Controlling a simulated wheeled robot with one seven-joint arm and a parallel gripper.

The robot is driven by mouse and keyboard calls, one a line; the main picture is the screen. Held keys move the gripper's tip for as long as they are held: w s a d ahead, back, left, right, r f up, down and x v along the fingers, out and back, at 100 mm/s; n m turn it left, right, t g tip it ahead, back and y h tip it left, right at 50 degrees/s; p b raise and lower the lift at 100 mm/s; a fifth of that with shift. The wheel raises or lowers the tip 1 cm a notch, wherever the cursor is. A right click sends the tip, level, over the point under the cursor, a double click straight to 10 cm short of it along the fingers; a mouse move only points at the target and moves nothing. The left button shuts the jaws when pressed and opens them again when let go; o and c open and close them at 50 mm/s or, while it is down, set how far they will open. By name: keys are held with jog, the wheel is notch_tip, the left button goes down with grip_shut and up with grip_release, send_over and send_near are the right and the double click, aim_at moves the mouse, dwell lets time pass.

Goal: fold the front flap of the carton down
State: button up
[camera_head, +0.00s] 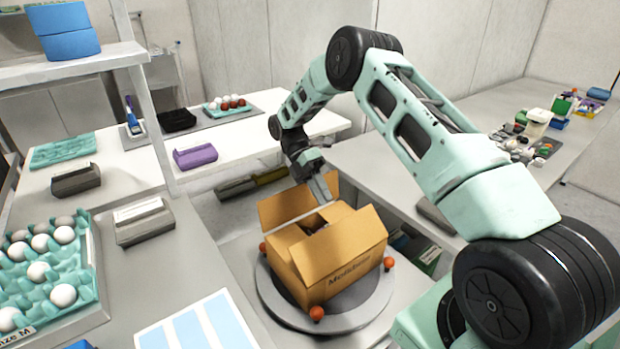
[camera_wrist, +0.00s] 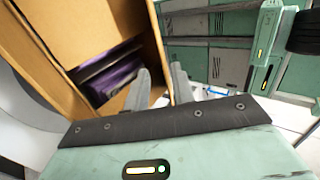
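The brown cardboard carton (camera_head: 313,285) stands on a round grey turntable (camera_head: 272,304). Its flaps stick up around a partly open top, with a dark interior. One raised flap (camera_head: 355,237) is above the printed side; another flap (camera_head: 283,204) stands at the back left. My gripper (camera_head: 325,194) is at the carton's far upper edge. In the wrist view, my gripper (camera_wrist: 162,84) has its two fingers apart, with a cardboard edge running down between them. Whether they touch the cardboard is unclear. Purple contents (camera_wrist: 112,78) show inside the carton (camera_wrist: 85,30). Which flap is the front one is unclear.
Small orange balls (camera_head: 316,313) sit around the turntable rim. An egg tray (camera_head: 85,289) with white eggs is on the left table. A grey box (camera_head: 143,226) and a purple carton (camera_head: 195,158) stand nearby. A cluttered table (camera_head: 470,113) is at the right.

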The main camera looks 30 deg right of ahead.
jog(key=b+v, duration=0.1)
jog(key=v, duration=0.5)
jog(key=shift+w+r, duration=0.2)
jog(key=shift+w, duration=0.1)
